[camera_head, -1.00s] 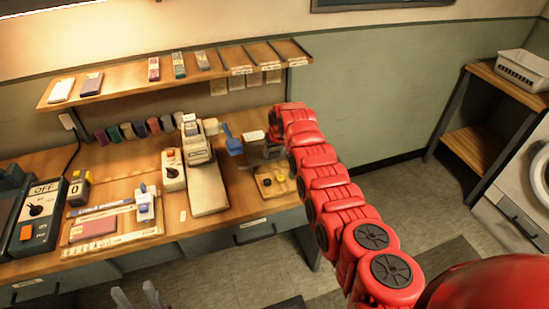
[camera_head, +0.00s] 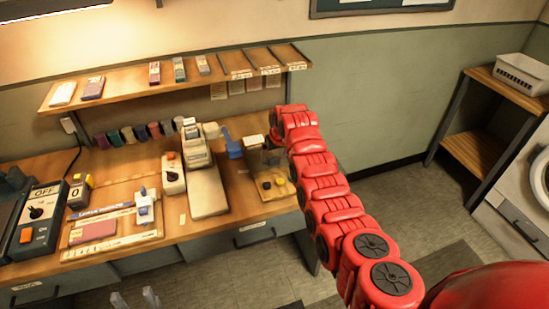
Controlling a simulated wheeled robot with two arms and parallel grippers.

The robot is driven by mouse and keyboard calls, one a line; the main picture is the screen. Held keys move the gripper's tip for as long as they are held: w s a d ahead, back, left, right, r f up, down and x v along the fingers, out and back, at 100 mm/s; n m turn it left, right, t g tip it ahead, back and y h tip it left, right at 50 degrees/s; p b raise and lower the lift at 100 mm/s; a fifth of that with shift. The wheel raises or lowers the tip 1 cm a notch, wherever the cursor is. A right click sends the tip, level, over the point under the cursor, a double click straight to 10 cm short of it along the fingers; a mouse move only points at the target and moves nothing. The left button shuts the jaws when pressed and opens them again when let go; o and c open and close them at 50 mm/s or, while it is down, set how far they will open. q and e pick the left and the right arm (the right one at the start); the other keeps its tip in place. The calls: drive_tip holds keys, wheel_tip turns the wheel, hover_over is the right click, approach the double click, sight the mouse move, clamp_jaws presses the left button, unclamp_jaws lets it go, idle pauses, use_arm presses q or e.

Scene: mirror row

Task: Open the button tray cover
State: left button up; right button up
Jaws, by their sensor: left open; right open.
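The button tray (camera_head: 273,196) is a small wooden tray at the right end of the bench. Dark and yellow round buttons (camera_head: 280,181) show in its front part. A greyish, see-through shape at its back may be the cover, but I cannot tell how far it is raised. My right arm comes in from the lower right. Its open gripper (camera_head: 267,153) is small and blurred over the tray's back; I cannot tell whether it touches the cover. My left gripper (camera_head: 135,299) is open and empty at the bottom edge, in front of the bench, with only its fingertips showing.
Left of the tray stand a blue-handled device (camera_head: 232,146) and a large white machine (camera_head: 206,184). A control box (camera_head: 38,217) is at the far left. A shelf (camera_head: 130,83) hangs above the bench. The floor to the right is clear up to a rack (camera_head: 474,152).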

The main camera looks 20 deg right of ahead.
drive_tip(key=p+v, duration=0.3)
drive_tip(key=v, duration=1.3)
drive_tip(key=shift+f, duration=0.1)
